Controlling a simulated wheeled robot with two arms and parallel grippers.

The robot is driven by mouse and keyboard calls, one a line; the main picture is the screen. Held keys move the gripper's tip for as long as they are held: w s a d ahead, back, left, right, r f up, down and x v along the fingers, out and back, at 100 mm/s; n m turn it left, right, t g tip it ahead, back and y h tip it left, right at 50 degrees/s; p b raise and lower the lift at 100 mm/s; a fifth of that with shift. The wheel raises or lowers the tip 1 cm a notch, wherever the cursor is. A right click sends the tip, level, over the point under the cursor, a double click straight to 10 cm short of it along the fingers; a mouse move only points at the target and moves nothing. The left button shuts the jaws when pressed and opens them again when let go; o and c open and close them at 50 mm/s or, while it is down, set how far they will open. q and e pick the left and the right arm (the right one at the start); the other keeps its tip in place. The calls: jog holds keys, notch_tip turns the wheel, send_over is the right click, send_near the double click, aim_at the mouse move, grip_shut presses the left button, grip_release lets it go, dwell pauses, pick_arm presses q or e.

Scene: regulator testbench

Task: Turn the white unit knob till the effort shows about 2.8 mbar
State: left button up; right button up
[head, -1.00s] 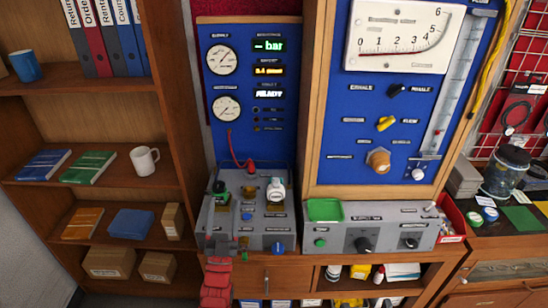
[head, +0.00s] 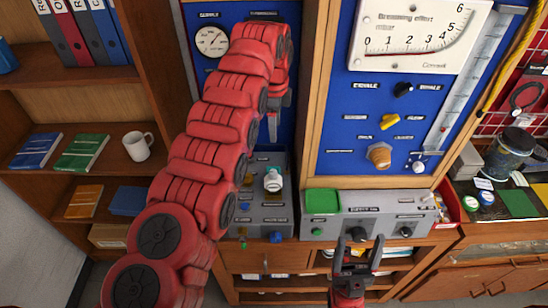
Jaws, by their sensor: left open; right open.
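The breathing effort meter (head: 425,35), a white dial marked in mbar, is on the blue panel at the top right; I cannot make out its needle. A small white unit (head: 273,181) stands on the grey bench box left of centre. My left gripper (head: 273,128) is above it, apart from it, pointing down and open, partly hidden by its own red arm. My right gripper (head: 359,246) is open at the bottom, its fingers upright in front of the grey box (head: 335,228) with black knobs. One black knob (head: 360,234) shows between or just behind its fingertips; contact is unclear.
My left arm hides most of the left blue panel, including its displays and lower gauge. The upper gauge (head: 211,41) still shows. A green tray (head: 322,201) lies on the grey box. A wooden shelf with a white mug (head: 138,145) stands left; a glass jar (head: 508,150) stands right.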

pick_arm(q)
jog(key=s+r, duration=0.2)
jog(key=g+b, duration=0.1)
jog(key=b, duration=0.8)
send_over(274, 172)
notch_tip(274, 172, down, 10)
jog(key=shift+a, duration=0.15)
jog(key=shift+w+f, duration=0.1)
jog(key=shift+f, duration=0.15)
jog(key=shift+m, duration=0.3)
notch_tip(274, 172, down, 6)
jog(key=shift+f+p, duration=0.1)
jog(key=shift+p, duration=1.05)
jog(key=shift+f, duration=0.45)
jog(key=shift+c, duration=0.3)
grip_shut()
